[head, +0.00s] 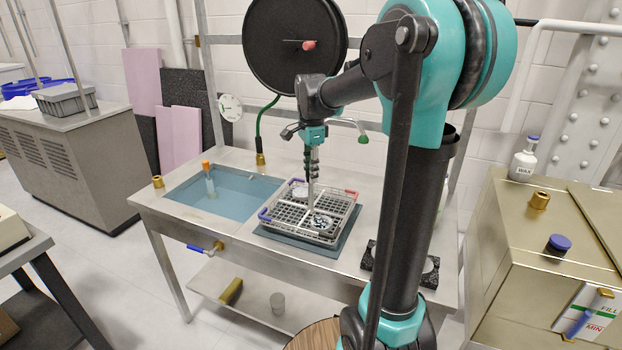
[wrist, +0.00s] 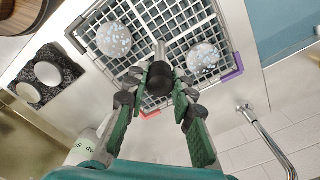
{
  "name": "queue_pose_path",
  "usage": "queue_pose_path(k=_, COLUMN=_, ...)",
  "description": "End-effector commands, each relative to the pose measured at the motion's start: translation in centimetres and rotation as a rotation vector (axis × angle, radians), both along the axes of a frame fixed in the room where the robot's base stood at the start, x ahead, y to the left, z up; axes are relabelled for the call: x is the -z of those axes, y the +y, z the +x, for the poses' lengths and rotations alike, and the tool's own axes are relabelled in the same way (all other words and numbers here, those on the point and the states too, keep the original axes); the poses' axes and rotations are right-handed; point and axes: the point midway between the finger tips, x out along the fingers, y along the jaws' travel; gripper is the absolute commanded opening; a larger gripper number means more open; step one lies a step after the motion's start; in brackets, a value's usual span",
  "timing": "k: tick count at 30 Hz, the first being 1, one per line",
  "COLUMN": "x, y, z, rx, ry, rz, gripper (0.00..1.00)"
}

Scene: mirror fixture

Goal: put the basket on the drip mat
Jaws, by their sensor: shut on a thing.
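The basket (head: 291,228) is a grey wire basket with purple and red corner clips and a central post. It sits over the dark blue-grey drip mat (head: 288,241) on the steel bench. The mat shows along its front and right sides. I cannot tell whether the basket touches the mat or hangs just above it. Two speckled round pieces lie in it, clear in the wrist view (wrist: 203,57) and (wrist: 113,40). My gripper (head: 312,165) is above the basket, shut on the black knob (wrist: 160,79) of its post. The mat is not clear in the wrist view.
A blue sunken basin (head: 240,195) with an orange-capped bottle (head: 209,180) lies left of the basket. A black speckled block with round pads (wrist: 42,75) stands right of it in the head view. A brass-coloured cabinet (head: 545,255) is at far right.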

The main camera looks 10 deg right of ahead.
Motion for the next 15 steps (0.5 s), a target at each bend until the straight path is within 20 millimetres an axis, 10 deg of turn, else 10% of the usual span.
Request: queue_pose_path(k=15, x=2.3, y=0.0, z=0.0, rx=0.000, ry=0.000, rz=0.000, gripper=0.00)
